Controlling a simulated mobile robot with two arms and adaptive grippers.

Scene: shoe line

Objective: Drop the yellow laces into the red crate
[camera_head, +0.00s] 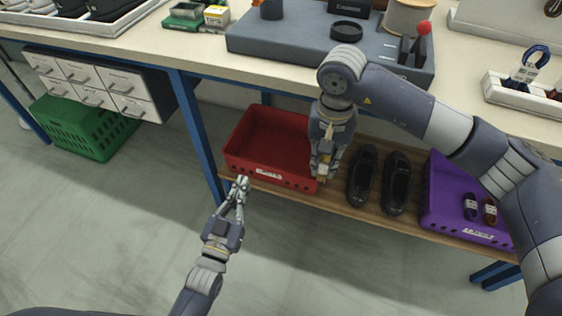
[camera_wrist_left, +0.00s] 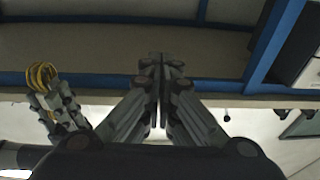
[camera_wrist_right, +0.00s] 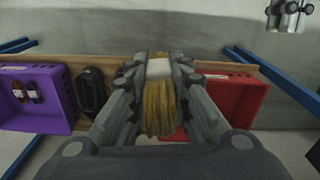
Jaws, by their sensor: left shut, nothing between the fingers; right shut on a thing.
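The red crate (camera_head: 270,146) stands on the wooden lower shelf under the bench and looks empty in the head view. My right gripper (camera_head: 323,172) is shut on the yellow laces (camera_wrist_right: 159,105), a bundle with a white band. In the head view it is in front of the crate's right end, and the laces (camera_head: 322,170) are mostly hidden by the fingers. The laces also show in the left wrist view (camera_wrist_left: 43,74). The crate shows behind the gripper in the right wrist view (camera_wrist_right: 232,100). My left gripper (camera_head: 241,183) is shut and empty near the crate's front left corner.
Black shoes (camera_head: 380,180) stand on the shelf right of the red crate. A purple crate (camera_head: 445,205) with laces in it is further right. A green crate (camera_head: 85,125) is on the floor at left. A blue bench leg (camera_head: 197,135) stands left of the red crate.

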